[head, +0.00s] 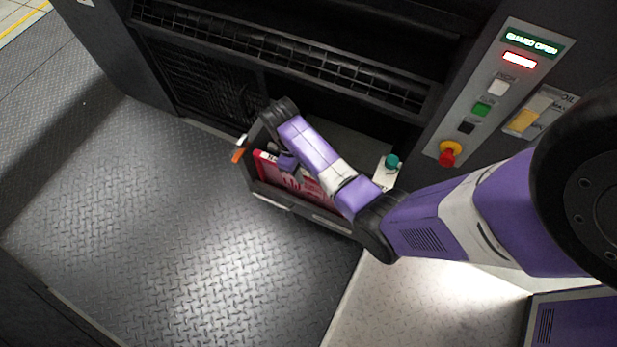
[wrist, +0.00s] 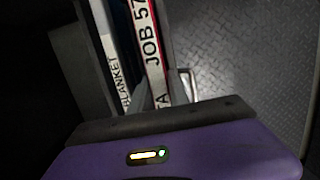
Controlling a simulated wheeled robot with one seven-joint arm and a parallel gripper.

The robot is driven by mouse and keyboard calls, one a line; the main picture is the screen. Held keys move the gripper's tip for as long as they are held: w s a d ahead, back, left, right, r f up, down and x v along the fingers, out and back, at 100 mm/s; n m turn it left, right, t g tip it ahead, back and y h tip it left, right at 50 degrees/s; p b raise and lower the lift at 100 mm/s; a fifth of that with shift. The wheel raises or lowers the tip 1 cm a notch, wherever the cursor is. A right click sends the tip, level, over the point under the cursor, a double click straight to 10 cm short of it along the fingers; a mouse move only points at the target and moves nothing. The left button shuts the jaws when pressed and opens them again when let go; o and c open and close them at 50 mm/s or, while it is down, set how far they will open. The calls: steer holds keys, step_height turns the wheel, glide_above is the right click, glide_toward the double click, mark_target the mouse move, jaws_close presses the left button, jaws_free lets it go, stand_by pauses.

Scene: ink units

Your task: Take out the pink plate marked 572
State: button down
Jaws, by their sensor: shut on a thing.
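The pink-red plate (head: 275,172) stands on edge in a dark open-topped holder, with part of its face hidden behind my arm. In the wrist view its white edge strip (wrist: 152,45) reads "JOB 57", with the last digit cut off at the top. My gripper (head: 288,163) is at the plate's top edge and is shut on it. The fingertips are mostly hidden. The plate still sits low within the holder (head: 268,196). A second strip reading "BLANKET" (wrist: 120,75) is just to its left in the wrist view.
A control panel (head: 500,90) with a red knob and a lit "GUARD OPEN" sign is at the right. A teal knob (head: 391,161) stands right of the holder. An orange-tipped part (head: 238,154) projects at its left. The tread-plate floor (head: 150,220) in front is clear.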

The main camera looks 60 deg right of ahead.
step_height(320, 180, up, 11)
steer(key=p, duration=1.2)
steer(key=shift+r, duration=0.1)
